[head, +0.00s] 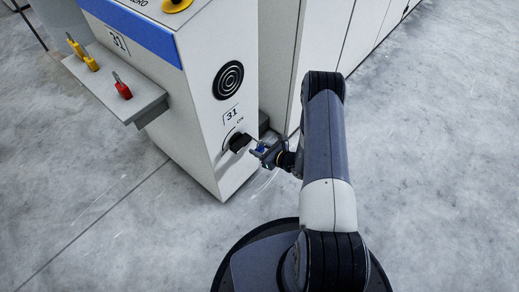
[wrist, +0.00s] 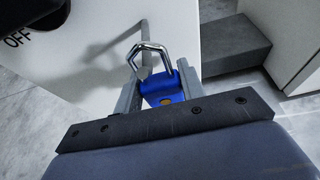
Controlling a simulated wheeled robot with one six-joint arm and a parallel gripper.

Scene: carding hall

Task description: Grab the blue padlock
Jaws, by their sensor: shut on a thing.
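The blue padlock (wrist: 163,88) is between the two fingers of my gripper (wrist: 160,82) in the wrist view. Its silver shackle (wrist: 148,48) points away from my gripper, towards the cabinet face. My gripper is shut on the padlock's body. In the head view my gripper (head: 266,152) is beside the black rotary switch on the cabinet's front, with a small bit of the blue padlock (head: 260,148) showing. The rest of the padlock is hard to make out there.
The white cabinet (head: 205,120) marked 31 carries a black rotary switch (head: 240,142). A side shelf (head: 135,102) holds a red padlock (head: 123,90) and yellow padlocks (head: 90,63). A grey block (wrist: 232,45) is at the cabinet's foot. Grey floor is free at left and right.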

